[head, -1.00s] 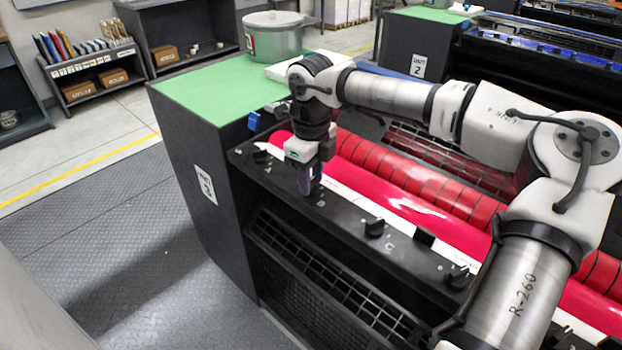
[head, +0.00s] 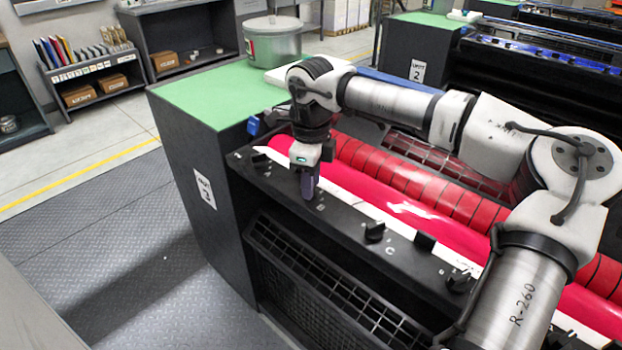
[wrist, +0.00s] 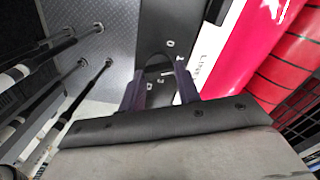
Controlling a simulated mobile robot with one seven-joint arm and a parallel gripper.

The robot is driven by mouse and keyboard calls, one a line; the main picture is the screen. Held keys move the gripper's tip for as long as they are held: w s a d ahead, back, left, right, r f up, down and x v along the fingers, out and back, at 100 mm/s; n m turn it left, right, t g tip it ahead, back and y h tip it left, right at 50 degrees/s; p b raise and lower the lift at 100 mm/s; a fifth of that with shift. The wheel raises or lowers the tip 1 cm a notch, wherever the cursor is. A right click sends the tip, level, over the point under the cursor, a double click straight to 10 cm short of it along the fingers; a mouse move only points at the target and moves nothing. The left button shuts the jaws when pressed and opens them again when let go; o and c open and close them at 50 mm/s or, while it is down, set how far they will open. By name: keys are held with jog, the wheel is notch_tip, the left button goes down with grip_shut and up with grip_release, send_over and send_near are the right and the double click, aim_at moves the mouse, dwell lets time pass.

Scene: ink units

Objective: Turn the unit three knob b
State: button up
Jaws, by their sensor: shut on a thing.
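The unit three console panel (head: 345,219) is a black strip with several small black knobs along it. My gripper (head: 307,193) points down onto the panel, at the knob beside the small mark that looks like B. In the head view its fingers hide that knob. In the wrist view my gripper (wrist: 160,82) has its two dark fingers on either side of the dark knob b (wrist: 158,72), shut on it. Small white marks surround the knob. The knob's exact pointer direction is hard to read.
Knob C (head: 375,231) and another knob (head: 459,282) stand farther along the panel. A red roller (head: 400,212) runs beside it. A green-topped cabinet (head: 205,90) carries a metal pot (head: 272,45). The floor left of the unit is clear.

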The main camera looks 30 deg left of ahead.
jog(key=o, duration=1)
jog(key=shift+r, duration=0.1)
notch_tip(320, 180, up, 14)
jog(key=shift+f+b, duration=0.15)
jog(key=shift+b, duration=0.9)
